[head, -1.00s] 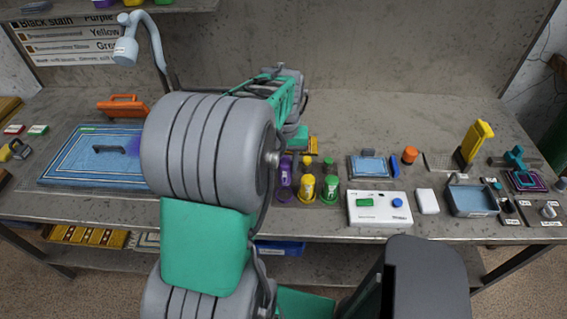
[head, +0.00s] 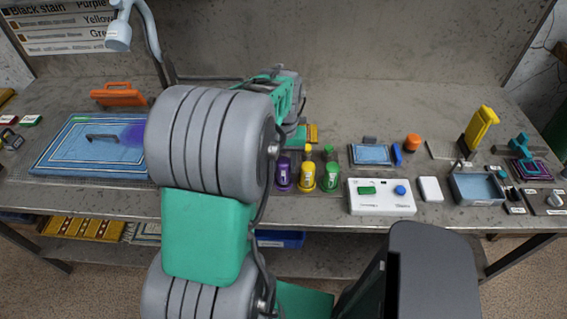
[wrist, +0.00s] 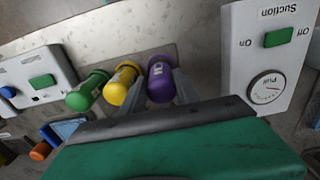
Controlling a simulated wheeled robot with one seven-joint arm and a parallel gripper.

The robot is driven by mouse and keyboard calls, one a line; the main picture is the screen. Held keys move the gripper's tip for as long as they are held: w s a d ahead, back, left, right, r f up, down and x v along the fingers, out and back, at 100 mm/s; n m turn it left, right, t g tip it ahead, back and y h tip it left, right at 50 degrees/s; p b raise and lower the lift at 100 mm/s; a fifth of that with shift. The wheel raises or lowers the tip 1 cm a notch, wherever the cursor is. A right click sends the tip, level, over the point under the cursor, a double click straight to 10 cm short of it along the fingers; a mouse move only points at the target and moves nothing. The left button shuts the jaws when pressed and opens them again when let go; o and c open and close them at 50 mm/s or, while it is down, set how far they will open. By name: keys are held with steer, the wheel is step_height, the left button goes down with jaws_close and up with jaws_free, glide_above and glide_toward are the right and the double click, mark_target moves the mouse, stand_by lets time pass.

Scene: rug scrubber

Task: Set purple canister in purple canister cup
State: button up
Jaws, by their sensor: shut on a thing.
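The purple canister (head: 283,174) stands at the left end of a short row on the bench, beside a yellow canister (head: 306,175) and a green canister (head: 330,175). The purple canister also shows in the wrist view (wrist: 161,80), between the two fingers of my gripper (wrist: 160,92), which is shut on it. My arm hides the gripper in the head view. I cannot make out the purple canister cup, or whether the canister's base is seated in anything.
A white box with green and blue buttons (head: 380,207) stands right of the row. A blue tray (head: 477,201) and a yellow tool (head: 480,128) are farther right. A blue rug (head: 70,155) with a purple stain lies left. In the wrist view, a suction panel (wrist: 262,50) is close right.

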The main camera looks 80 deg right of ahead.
steer(key=shift+f+b, duration=0.4)
steer(key=shift+f, duration=0.15)
stand_by(0.4)
steer(key=o, duration=1.3)
steer(key=shift+o, duration=0.2)
step_height(320, 180, up, 8)
steer(key=shift+f+b, duration=0.1)
steer(key=shift+b, duration=0.45)
